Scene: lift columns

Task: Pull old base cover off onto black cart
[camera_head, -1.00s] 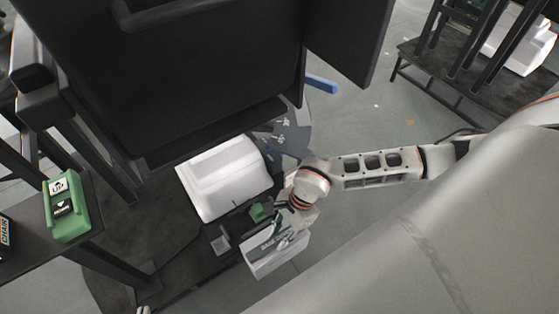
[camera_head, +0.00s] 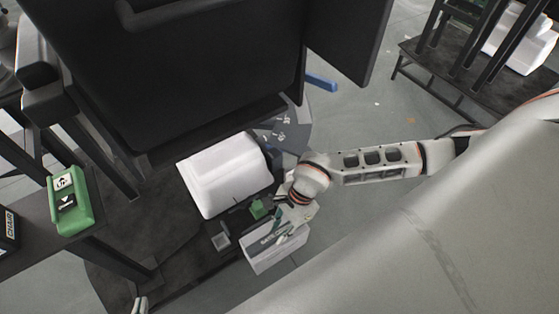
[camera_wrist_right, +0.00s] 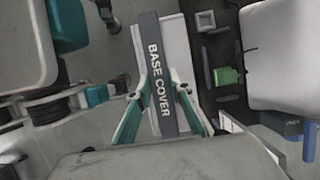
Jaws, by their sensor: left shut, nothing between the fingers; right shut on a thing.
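The base cover (camera_head: 272,252) is a pale, box-like panel with a dark strip lettered "BASE COVER", at lower middle in the head view. It also shows in the right wrist view (camera_wrist_right: 172,85), beside the dark base. My right gripper (camera_head: 286,228) is shut on its lettered strip, with a teal-sided finger on each side in the wrist view. Whether the cover still touches the base is unclear. My left gripper (camera_head: 140,306) just shows at the bottom edge, shut and empty, apart from the cover. A black cart-like platform (camera_head: 425,62) stands at the upper right.
A white housing (camera_head: 225,175) and a small green block (camera_head: 258,208) sit on the dark base. A large black panel (camera_head: 215,75) rises behind. A green box (camera_head: 68,200) stands on a dark stand at left. Grey floor is open at right.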

